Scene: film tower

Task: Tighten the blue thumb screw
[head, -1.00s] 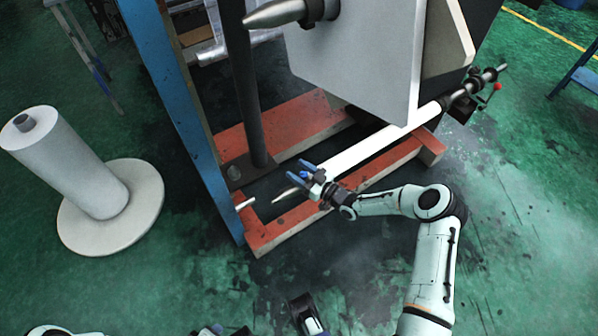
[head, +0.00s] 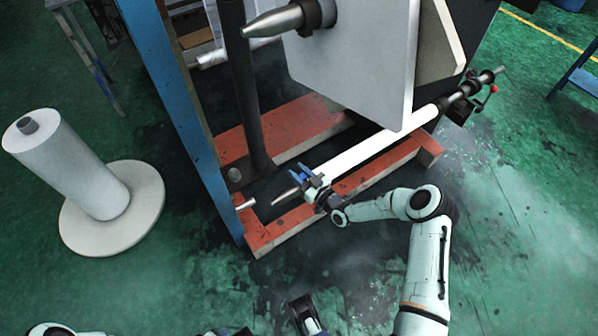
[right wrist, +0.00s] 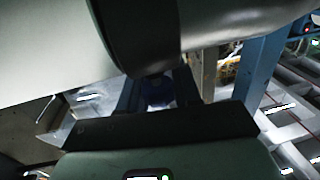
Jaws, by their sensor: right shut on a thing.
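My right gripper (head: 300,175) is at the lower left end of the white roll on its shaft (head: 365,152), just behind the pointed tip (head: 284,197). In the right wrist view, a dark blue piece, the blue thumb screw (right wrist: 157,92), shows between the dark fingers, close under the dark round collar (right wrist: 145,35). It is mostly hidden by the fingers and in shadow, so its seating cannot be told.
The orange base frame (head: 272,234) lies below and around the shaft. A blue upright (head: 175,100) stands left of it, and a large grey plate (head: 360,65) hangs above. A white roll on a round base (head: 140,215) stands at left. The green floor in front is mostly clear.

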